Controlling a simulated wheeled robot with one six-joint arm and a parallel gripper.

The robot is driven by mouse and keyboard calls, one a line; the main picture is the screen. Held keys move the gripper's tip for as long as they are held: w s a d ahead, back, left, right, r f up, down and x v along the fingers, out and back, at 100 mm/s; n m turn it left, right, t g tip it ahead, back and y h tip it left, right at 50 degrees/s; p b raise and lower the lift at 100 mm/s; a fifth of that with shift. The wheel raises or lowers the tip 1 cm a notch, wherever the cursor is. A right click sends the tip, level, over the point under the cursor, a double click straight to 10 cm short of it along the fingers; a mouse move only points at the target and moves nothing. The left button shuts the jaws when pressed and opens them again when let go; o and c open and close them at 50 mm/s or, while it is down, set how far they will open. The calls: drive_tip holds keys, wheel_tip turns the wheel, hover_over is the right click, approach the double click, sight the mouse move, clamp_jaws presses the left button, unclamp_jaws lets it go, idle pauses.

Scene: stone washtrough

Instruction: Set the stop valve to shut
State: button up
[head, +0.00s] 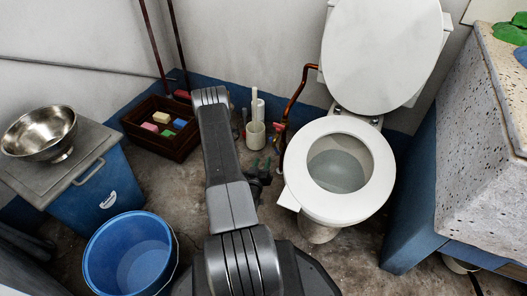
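The stop valve (279,127) shows as a small red handle low on the copper pipe (294,97), left of the toilet. The handle is small in the picture, and I cannot tell which way it is set. My gripper (261,164) appears as small dark parts just right of my arm, below the valve in the picture. It looks apart from the handle. My arm hides part of it, and I cannot make out whether its fingers are open or shut.
The toilet (378,187) stands close right of the pipe, lid up. A white holder (256,137) with a brush stands left of the valve. A wooden crate (158,143), a blue bucket (105,247) and a blue bin (105,196) bearing a metal bowl (40,131) are left; the stone trough (480,185) is right.

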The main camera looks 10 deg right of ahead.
drive_tip(key=shift+s, duration=0.95)
